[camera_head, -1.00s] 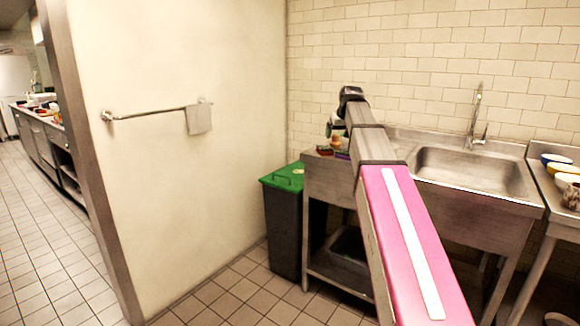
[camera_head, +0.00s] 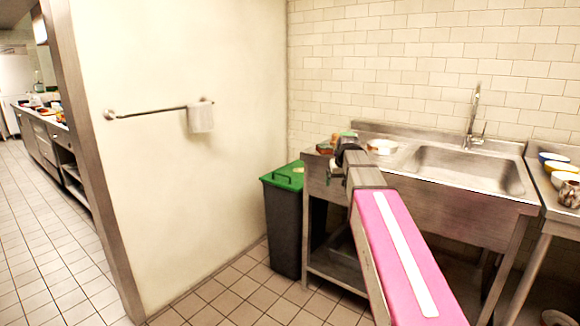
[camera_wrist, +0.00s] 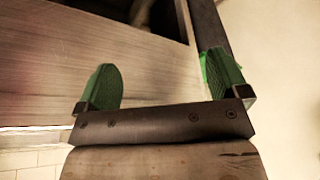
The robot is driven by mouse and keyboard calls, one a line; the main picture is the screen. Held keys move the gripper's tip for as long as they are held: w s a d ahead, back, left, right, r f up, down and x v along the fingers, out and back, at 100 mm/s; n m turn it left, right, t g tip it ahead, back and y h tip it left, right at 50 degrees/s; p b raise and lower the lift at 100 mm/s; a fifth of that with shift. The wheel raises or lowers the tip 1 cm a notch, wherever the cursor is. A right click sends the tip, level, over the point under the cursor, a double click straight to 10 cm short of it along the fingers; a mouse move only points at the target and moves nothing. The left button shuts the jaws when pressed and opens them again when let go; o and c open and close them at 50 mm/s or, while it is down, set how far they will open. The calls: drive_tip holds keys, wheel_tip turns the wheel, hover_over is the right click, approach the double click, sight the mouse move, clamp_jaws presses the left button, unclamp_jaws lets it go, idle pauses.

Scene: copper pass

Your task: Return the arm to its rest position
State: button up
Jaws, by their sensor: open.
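My pink arm (camera_head: 400,255) reaches forward from the bottom of the head view, in front of the metal sink unit. Its dark wrist end is near the sink unit's left front edge, and the fingers cannot be made out clearly there. In the wrist view my gripper (camera_wrist: 164,80) shows two green-padded fingers spread wide apart with nothing between them. The brushed metal front of the sink unit (camera_wrist: 60,60) fills much of the view beyond the fingers.
The sink basin (camera_head: 470,172) is right of my arm. A white bowl (camera_head: 383,146) and small items (camera_head: 335,143) stand left of it. A green-lidded bin (camera_head: 285,178) stands beside the unit. Bowls (camera_head: 556,166) sit on the right counter. Floor at left is clear.

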drive_tip(key=s+f+m+g, duration=0.1)
drive_tip(key=s+f+g, duration=0.3)
drive_tip(key=s+f, duration=2)
wheel_tip(320, 180, down, 5)
drive_tip(key=shift+s+a+h, duration=0.3)
drive_tip(key=shift+s+a, duration=0.05)
drive_tip(key=shift+s, duration=0.05)
